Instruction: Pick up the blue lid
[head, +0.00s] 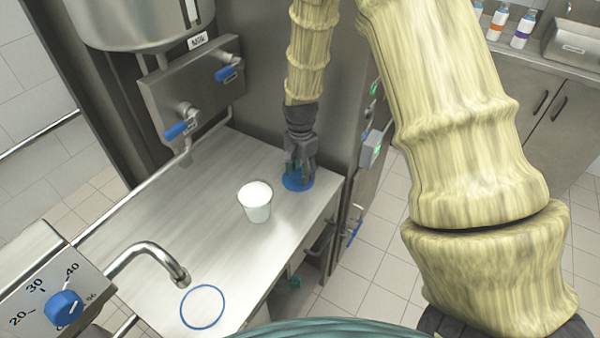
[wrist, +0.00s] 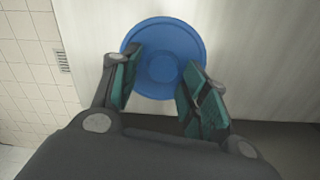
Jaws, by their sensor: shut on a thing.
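The blue lid (head: 297,183) is a round disc near the right edge of the steel counter (head: 190,195), by the back wall. In the wrist view the lid (wrist: 163,42) shows its raised round middle between my fingers. My gripper (head: 300,172) points down over the lid and is shut on it. In the wrist view the green-padded fingers of my gripper (wrist: 158,85) stand on either side of the lid's middle. Whether the lid touches the counter or is slightly raised, I cannot tell.
A white-filled cup (head: 256,203) stands left of the lid. A blue ring (head: 202,306) lies at the front of the counter, under a curved spout (head: 150,255). A milk tank (head: 135,20) with blue-handled taps (head: 180,128) is at the back left. The counter's middle is clear.

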